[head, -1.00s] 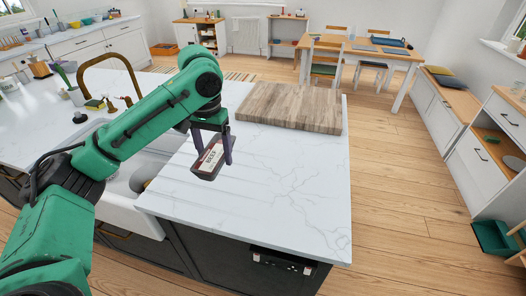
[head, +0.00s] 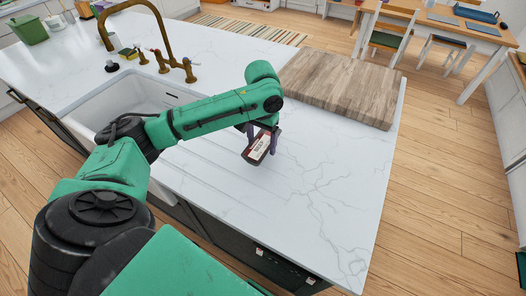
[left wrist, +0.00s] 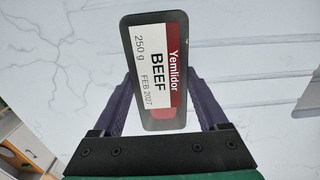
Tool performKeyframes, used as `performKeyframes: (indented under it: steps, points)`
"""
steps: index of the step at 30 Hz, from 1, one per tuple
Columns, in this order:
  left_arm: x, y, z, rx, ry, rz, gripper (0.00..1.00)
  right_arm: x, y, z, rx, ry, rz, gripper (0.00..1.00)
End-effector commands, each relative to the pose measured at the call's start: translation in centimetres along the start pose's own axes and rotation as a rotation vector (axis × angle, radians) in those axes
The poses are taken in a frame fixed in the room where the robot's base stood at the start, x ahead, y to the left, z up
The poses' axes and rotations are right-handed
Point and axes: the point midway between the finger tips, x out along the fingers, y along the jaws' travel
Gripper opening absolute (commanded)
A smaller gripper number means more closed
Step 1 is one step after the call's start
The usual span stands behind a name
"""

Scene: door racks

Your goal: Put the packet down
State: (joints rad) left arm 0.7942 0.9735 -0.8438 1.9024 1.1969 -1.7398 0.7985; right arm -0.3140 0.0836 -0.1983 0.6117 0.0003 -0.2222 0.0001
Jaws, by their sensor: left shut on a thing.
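The packet (head: 259,147) is a flat dark pack with a red and white label. In the left wrist view the label on the packet (left wrist: 158,70) reads "Yemlidor BEEF 250 g FEB 2027". My left gripper (head: 261,141) is shut on the packet, one dark finger along each side. It holds the packet over the white marble worktop (head: 330,190), right of the sink. I cannot tell whether the packet's underside touches the worktop. My right gripper is not in view.
A wooden board (head: 340,88) lies at the worktop's far right part. A white sink (head: 135,105) with a brass tap (head: 150,30) is to the left. The marble in front of the board is clear. A dining table (head: 450,35) stands beyond.

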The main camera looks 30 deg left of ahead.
Motion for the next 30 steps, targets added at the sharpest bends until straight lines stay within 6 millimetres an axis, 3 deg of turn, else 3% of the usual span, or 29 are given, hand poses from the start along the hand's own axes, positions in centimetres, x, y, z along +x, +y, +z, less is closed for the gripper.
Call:
performKeyframes:
  steps: [4, 8, 17, 18, 20, 30]
  points:
    - [2.3, 0.0, 0.0, 0.0, -0.001, 0.0, 0.01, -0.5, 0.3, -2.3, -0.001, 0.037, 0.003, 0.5]
    - [4.6, 0.0, 0.0, 0.001, 0.0, 0.0, 0.01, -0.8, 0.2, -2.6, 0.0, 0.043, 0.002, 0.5]
    - [5.0, 0.0, -0.1, 0.0, 0.002, 0.001, 0.01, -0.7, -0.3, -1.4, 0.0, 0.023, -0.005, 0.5]
    - [5.2, 0.0, 0.0, 0.0, 0.002, 0.0, 0.8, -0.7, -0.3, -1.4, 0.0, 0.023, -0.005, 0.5]
    - [5.2, 0.0, -0.1, 0.0, 0.002, 0.0, 1.0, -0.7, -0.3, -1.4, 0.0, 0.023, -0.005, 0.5]
    - [4.2, 0.0, -0.1, 0.001, 0.004, 0.001, 1.0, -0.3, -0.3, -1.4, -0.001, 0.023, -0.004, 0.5]
